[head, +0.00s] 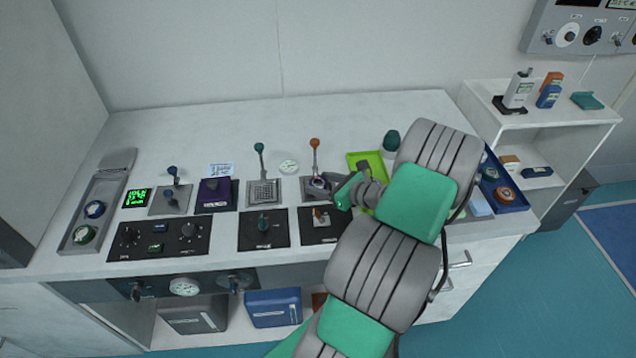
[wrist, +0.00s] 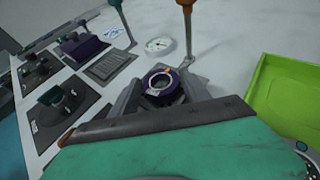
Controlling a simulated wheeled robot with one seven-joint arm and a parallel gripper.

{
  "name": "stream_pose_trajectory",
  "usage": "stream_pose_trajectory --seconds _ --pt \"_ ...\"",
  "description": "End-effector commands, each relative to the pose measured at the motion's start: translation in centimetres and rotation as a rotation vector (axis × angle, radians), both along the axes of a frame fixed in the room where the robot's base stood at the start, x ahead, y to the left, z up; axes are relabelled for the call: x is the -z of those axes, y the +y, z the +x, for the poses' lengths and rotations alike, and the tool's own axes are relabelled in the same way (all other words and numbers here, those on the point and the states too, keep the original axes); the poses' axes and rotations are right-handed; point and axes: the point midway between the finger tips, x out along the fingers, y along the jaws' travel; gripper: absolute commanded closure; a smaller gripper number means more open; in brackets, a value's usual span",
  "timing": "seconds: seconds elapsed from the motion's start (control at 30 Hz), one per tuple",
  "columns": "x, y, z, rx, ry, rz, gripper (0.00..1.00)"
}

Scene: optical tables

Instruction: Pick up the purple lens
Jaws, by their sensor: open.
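The purple lens (wrist: 163,84) is a dark purple ring with a pale inner rim. In the head view the lens (head: 319,183) sits on a small grey plate on the bench, partly hidden by my gripper. My gripper (wrist: 160,92) is open, with a grey finger showing on either side of the lens in the wrist view. I cannot tell whether the fingers touch it. In the head view my gripper (head: 328,186) reaches in from the right, low over the bench.
A post with an orange knob (head: 314,146) stands just behind the lens. A lime green tray (head: 371,162) lies to the right, partly behind my arm. A perforated plate (head: 264,193) and a purple box (head: 214,191) are to the left. A black control panel (head: 324,226) lies in front.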

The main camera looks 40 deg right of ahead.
Motion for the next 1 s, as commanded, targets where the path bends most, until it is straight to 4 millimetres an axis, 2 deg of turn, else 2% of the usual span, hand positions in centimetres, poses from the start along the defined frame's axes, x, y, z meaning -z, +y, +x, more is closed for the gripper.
stream_pose_trajectory --seconds 0.2,0.77,1.0 --pt "0.04 -0.12 0.00 0.003 0.000 -0.001 0.47" --pt "0.01 -0.18 -0.06 0.004 0.000 -0.002 0.93" --pt "-0.10 -0.19 -0.05 0.003 0.000 -0.002 0.93"
